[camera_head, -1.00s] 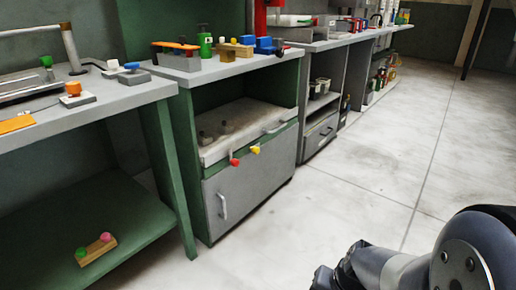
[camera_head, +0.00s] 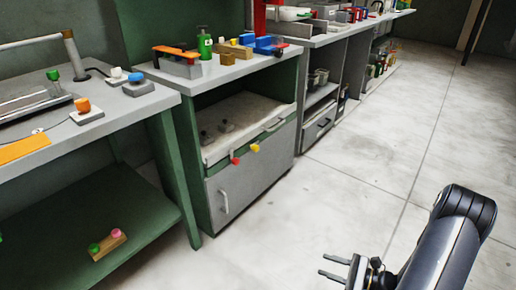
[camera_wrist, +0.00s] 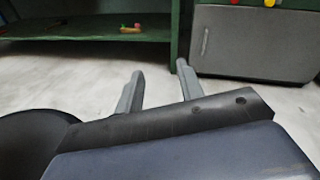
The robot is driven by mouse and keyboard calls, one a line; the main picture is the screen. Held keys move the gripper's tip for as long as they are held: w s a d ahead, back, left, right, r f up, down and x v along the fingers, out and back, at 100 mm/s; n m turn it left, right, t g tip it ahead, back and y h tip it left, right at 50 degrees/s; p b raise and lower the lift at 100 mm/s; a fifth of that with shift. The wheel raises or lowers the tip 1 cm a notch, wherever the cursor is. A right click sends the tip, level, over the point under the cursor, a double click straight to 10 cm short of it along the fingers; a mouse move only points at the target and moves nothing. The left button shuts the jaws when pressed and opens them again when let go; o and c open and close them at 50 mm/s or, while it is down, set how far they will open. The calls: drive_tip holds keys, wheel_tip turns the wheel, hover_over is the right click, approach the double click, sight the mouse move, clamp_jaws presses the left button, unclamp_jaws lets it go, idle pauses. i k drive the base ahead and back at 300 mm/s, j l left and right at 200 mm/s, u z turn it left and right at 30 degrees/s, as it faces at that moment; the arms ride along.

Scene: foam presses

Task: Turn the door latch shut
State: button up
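A grey cabinet door (camera_head: 243,187) with a vertical handle (camera_head: 223,201) closes the lower part of the green-sided cabinet. A red knob (camera_head: 235,160) and a yellow knob (camera_head: 255,148) stick out just above the door; I cannot tell which of them, if either, is the door latch. The door also shows at the upper right of the wrist view (camera_wrist: 255,48), with the red knob (camera_wrist: 269,2) cut by the top edge. My gripper (camera_head: 322,265) is open and empty over the floor, right of and apart from the cabinet. Its two spread fingers show in the wrist view (camera_wrist: 160,68).
A green bench (camera_head: 100,120) with a lower shelf stands left of the cabinet. A wooden block with pink and green knobs (camera_head: 108,245) lies on that shelf. Bottles and blocks stand on the cabinet top. The floor (camera_head: 340,185) in front is clear.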

sight(255, 147)
drive_tip(key=i+j, duration=0.25)
drive_tip(key=i, duration=0.2)
drive_tip(key=i+j, duration=0.2)
drive_tip(key=i, duration=0.25)
drive_tip(key=i+j+z, duration=0.1)
drive_tip(key=i+j, duration=0.15)
drive_tip(key=i, duration=0.2)
drive_tip(key=i+j, duration=0.25)
drive_tip(key=i, duration=0.2)
